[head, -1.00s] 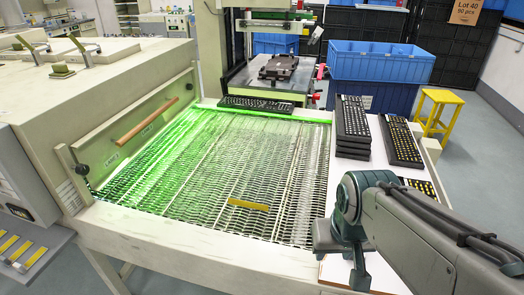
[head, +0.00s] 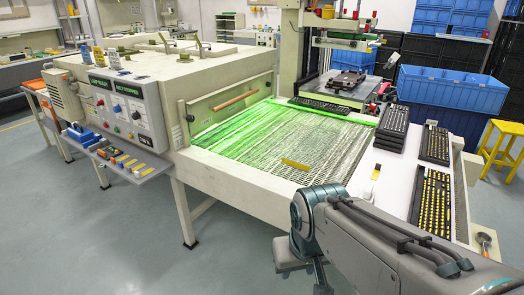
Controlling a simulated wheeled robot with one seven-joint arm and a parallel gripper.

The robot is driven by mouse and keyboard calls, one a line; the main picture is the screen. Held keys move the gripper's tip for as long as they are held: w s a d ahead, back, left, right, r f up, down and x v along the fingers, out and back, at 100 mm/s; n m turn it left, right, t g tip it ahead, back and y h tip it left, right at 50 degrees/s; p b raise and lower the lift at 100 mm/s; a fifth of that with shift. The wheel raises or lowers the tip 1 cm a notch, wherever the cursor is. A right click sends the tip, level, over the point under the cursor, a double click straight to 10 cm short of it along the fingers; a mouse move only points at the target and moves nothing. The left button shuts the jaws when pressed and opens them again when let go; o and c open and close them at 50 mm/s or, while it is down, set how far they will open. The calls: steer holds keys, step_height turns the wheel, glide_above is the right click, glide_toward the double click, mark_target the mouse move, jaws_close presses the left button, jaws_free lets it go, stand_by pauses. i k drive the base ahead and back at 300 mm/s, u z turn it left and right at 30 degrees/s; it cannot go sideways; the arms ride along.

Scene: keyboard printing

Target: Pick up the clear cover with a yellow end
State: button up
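A yellow strip (head: 295,164) lies on the mesh belt (head: 262,150), near its front right; I cannot make out any clear part on it. A small pale piece with a yellow end (head: 375,173) lies on the white board beside the belt, just behind my arm's joint. Several flat pieces with yellow ends (head: 121,159) lie on the grey shelf at left. I cannot tell which of these is the clear cover. My arm reaches in from the lower right and bends down in front of the belt table. My gripper's fingers are not visible.
A stack of black keyboards (head: 392,128) and a yellow-keyed keyboard (head: 432,203) rest on the white board (head: 396,190). Another keyboard (head: 319,106) lies at the belt's far end. A yellow stool (head: 500,140) and blue crates (head: 450,90) stand behind. Floor at front left is clear.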

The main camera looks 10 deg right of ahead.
mark_target(305, 155)
steer(key=u, duration=0.65)
steer(key=i, duration=1.6)
steer(key=z, duration=1.35)
steer(key=i, duration=0.7)
steer(key=z, duration=0.8)
